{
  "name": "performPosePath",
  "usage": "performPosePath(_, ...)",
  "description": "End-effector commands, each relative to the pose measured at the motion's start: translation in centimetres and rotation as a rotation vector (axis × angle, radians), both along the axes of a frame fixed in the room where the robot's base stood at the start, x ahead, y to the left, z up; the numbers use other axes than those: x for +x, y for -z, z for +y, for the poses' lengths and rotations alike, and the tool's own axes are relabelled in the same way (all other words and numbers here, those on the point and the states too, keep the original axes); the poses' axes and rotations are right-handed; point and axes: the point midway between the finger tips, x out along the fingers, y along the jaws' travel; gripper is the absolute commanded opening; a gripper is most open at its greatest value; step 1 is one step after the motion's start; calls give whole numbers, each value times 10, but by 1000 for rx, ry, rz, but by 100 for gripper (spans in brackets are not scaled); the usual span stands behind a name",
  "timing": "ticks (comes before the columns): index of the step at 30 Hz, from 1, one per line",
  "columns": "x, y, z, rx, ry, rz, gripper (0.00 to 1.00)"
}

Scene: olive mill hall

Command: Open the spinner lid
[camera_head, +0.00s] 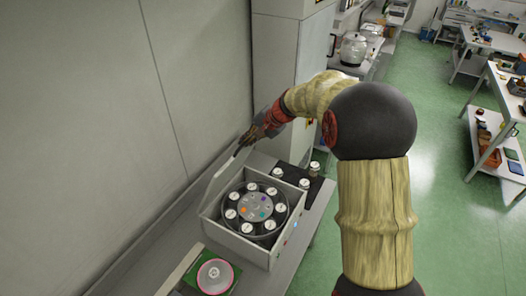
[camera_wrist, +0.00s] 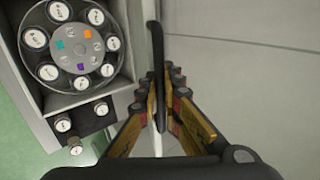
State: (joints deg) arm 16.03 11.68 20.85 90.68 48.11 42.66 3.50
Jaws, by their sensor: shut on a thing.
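The spinner (camera_head: 220,215) is a grey box on the bench holding a round dark rotor (camera_head: 243,222) with several white-capped tubes in its ring. The rotor also shows in the wrist view (camera_wrist: 78,55). The spinner lid (camera_head: 222,176) is a pale panel raised steeply at the box's back left, so the rotor is uncovered. My gripper (camera_head: 246,142) is at the lid's upper end. In the wrist view my gripper (camera_wrist: 160,105) is shut on a dark bar, which looks like the lid's handle (camera_wrist: 157,50). The lid's hinge is not clear.
A dark rack (camera_head: 297,180) with white-capped tubes stands on the bench behind the spinner. A green item with a pink-rimmed round dish (camera_head: 215,276) lies in front. The wall (camera_head: 90,130) is close on the left, and a tall grey cabinet (camera_head: 285,85) stands behind.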

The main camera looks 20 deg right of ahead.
Motion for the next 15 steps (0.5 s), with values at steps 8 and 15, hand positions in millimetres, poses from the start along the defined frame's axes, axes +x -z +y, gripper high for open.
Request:
performPosePath(8,66,-32,52,-1,-5,-5,0)
performPosePath(15,102,-39,78,-1,-3,-6,0)
